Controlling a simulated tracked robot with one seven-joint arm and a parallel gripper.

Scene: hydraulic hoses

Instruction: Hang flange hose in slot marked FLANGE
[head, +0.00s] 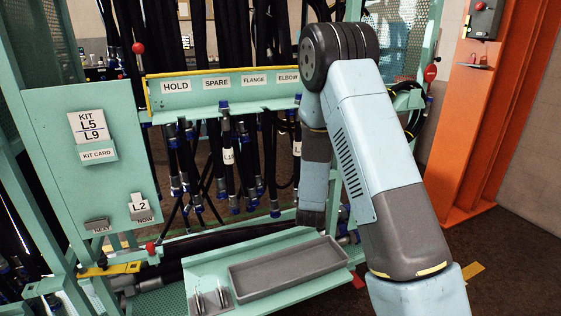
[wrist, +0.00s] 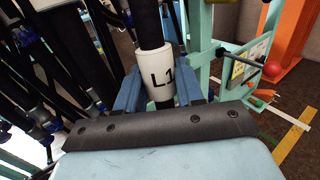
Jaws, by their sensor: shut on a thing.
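My gripper (wrist: 158,92) is shut on a black hose (wrist: 147,25) in the wrist view. Its blue fingers sit either side of the hose's white sleeve, marked L1 (wrist: 162,76); any further characters are hidden. The held hose runs up out of that view, and its end fitting cannot be seen. In the head view my arm hides the fingers. A white-sleeved hose (head: 296,150) shows just left of my wrist; I cannot tell if it is the held one. The FLANGE label (head: 254,79) is on the green rack rail, between SPARE and ELBOW.
Several black hoses with blue fittings hang close together below the rail (head: 215,100), one with a white sleeve (head: 228,156). A grey tray (head: 290,270) lies in front. A kit card board (head: 85,150) stands left. An orange post (head: 490,120) stands right, with open floor beside it.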

